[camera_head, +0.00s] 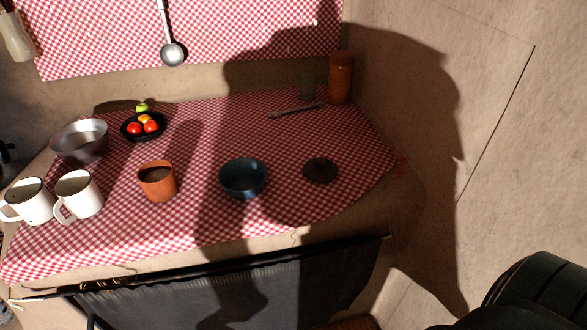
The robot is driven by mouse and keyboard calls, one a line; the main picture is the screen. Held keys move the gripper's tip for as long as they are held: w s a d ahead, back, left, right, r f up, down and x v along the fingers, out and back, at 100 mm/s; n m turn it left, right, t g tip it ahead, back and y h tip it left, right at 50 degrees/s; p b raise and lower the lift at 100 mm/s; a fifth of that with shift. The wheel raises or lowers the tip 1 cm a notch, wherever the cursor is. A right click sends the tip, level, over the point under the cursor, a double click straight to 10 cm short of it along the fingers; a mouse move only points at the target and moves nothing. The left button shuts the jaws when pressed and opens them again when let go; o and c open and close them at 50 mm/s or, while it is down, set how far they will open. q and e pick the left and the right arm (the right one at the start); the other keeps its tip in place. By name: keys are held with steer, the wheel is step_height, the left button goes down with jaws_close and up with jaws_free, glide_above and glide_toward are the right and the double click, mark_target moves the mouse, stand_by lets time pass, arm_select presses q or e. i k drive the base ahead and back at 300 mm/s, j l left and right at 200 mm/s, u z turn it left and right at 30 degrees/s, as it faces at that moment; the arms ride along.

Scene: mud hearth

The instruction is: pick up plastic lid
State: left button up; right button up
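A dark round flat disc, which looks like the plastic lid (320,170), lies on the red checked cloth at the right part of the counter. It is in shadow, so its exact colour and material are hard to tell. A dark blue bowl (243,178) stands to its left, apart from it. Neither of my grippers shows in the head view. A dark rounded part at the lower right corner looks like part of my own body.
The checked cloth (210,215) covers the counter. White mugs (78,194), an orange cup (157,181), a metal bowl (80,141) and a black fruit dish (133,135) stand left. A brown jar (341,78) and a utensil (296,110) are behind. A wall (500,150) rises right.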

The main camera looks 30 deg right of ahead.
mark_target(319, 170)
steer(key=i+j+z, duration=0.15)
steer(key=j+z, duration=0.2)
steer(key=j, duration=0.6)
steer(key=j+z, duration=0.4)
steer(key=j, duration=0.5)
steer(key=j+z, duration=0.35)
steer(key=j, duration=0.65)
